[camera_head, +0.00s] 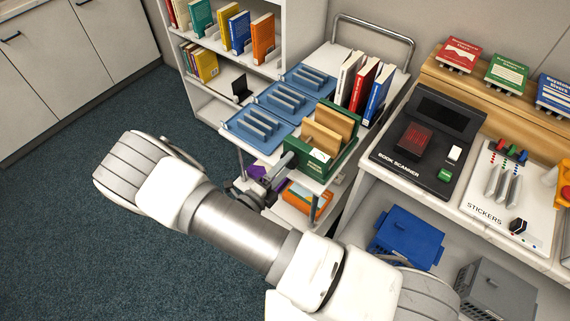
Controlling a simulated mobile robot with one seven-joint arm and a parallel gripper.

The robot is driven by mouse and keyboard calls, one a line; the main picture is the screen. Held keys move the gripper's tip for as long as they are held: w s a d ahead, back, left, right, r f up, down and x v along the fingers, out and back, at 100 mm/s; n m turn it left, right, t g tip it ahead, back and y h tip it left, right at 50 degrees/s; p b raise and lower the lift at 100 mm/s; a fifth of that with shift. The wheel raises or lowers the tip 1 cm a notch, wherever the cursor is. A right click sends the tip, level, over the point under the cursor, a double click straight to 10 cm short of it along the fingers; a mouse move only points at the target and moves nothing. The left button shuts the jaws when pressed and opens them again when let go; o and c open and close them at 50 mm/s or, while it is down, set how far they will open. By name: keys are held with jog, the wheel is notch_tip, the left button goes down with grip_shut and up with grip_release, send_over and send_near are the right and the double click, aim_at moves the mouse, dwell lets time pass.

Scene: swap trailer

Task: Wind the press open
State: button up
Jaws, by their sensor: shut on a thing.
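The press (330,160) is a green box-like frame with upright wooden boards (322,138) and a small white label on its front. It stands on the trolley's top, at the near end. A grey crank arm (282,167) sticks out from its left front side and slopes down toward my gripper. My gripper (264,184) is dark and sits at the lower end of this crank, shut on its handle. My forearm and wrist hide part of the gripper, and the grip itself is small and hard to see. A gap shows between the wooden boards.
The trolley holds blue trays (283,102) and upright books (366,88), with more items on its lower shelf. A bookshelf (225,60) stands behind. At right, a counter bears a book scanner (430,140) and a sticker board (508,195). Open carpet (60,220) lies left.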

jog(key=shift+n, duration=0.3)
jog(key=o, duration=1.4)
jog(key=shift+c, duration=0.2)
jog(key=b+v, duration=0.1)
jog(key=v, duration=1.6)
jog(key=shift+s+a, duration=0.2)
